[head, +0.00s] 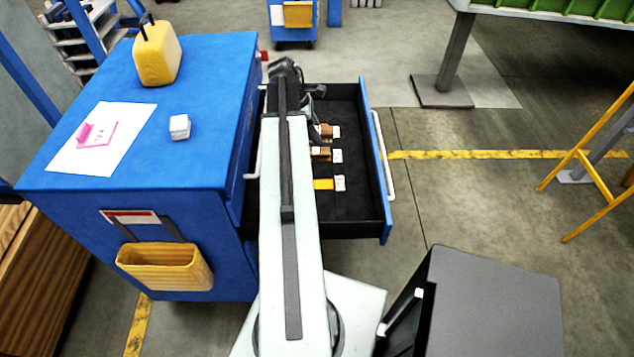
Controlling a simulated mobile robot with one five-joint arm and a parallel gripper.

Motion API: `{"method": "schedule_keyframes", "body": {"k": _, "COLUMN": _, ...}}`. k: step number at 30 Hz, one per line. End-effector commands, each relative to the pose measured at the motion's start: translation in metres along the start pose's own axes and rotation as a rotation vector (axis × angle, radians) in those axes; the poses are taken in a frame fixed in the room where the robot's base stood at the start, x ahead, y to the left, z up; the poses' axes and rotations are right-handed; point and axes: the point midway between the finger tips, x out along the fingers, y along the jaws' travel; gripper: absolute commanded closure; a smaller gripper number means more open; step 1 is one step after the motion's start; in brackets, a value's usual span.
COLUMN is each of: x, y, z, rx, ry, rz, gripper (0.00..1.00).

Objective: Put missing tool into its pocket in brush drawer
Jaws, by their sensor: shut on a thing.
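The brush drawer (375,205) stands pulled open from the right side of the blue cabinet. Its dark lining holds a row of white labels. Two brown brush handles (327,131) (320,153) lie beside the far and middle labels. Beside the nearest label (340,183) is a flat yellow patch (323,184) with no brush handle showing on it. My arm reaches over the drawer and covers its left part. My dark gripper (290,72) is at the drawer's far end, shut on a tool. The fingertips and most of the held tool are hidden.

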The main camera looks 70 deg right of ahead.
Motion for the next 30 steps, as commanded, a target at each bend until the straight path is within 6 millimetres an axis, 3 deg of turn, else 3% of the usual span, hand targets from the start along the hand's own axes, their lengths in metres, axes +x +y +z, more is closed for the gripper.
{"method": "schedule_keyframes", "body": {"k": 1, "x": 0.045, "y": -0.009, "z": -0.018, "rx": 0.000, "ry": 0.000, "rz": 0.000, "gripper": 1.00}}
{"method": "schedule_keyframes", "body": {"k": 4, "x": 0.084, "y": -0.020, "z": -0.034, "rx": 0.000, "ry": 0.000, "rz": 0.000, "gripper": 1.00}}
{"method": "schedule_keyframes", "body": {"k": 7, "x": 0.107, "y": -0.028, "z": -0.044, "rx": 0.000, "ry": 0.000, "rz": 0.000, "gripper": 1.00}}
{"method": "schedule_keyframes", "body": {"k": 19, "x": 0.114, "y": -0.031, "z": -0.047, "rx": -0.001, "ry": 0.000, "rz": 0.001, "gripper": 1.00}}
{"method": "schedule_keyframes", "body": {"k": 30, "x": 0.150, "y": -0.031, "z": -0.062, "rx": -0.001, "ry": 0.000, "rz": 0.001, "gripper": 1.00}}
